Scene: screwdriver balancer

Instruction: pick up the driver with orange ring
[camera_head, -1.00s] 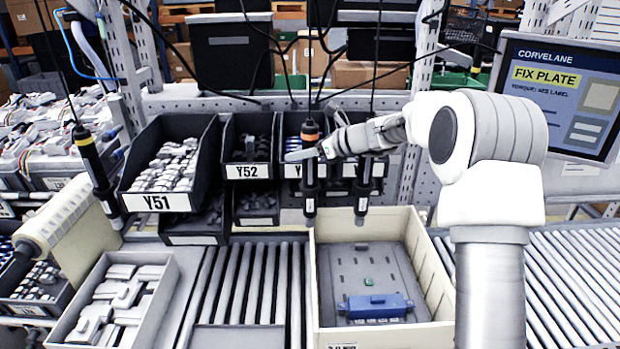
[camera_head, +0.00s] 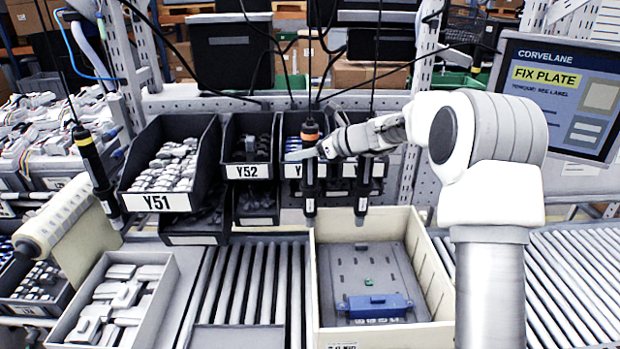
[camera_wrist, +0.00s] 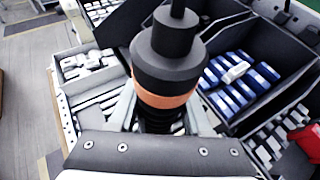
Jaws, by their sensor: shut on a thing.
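The driver with the orange ring (camera_head: 310,133) hangs upright by its cable in front of the bins in the head view. In the wrist view its dark top and orange ring (camera_wrist: 163,97) stand between the fingers of my gripper (camera_wrist: 165,122). My gripper (camera_head: 310,152) is shut on this driver just below the ring. The lower part of the driver is hidden by the gripper in the wrist view. A second dark driver (camera_head: 362,190) hangs just to the right, partly behind my arm. A driver with a yellow band (camera_head: 86,143) hangs at the left.
A cream box (camera_head: 437,270) with a grey plate and a blue part (camera_head: 375,306) stands on the rollers below. Bins Y51 (camera_head: 158,203) and Y52 (camera_head: 248,172) are behind left. A tray of white parts (camera_head: 168,300) stands at front left. A screen (camera_head: 556,90) stands right.

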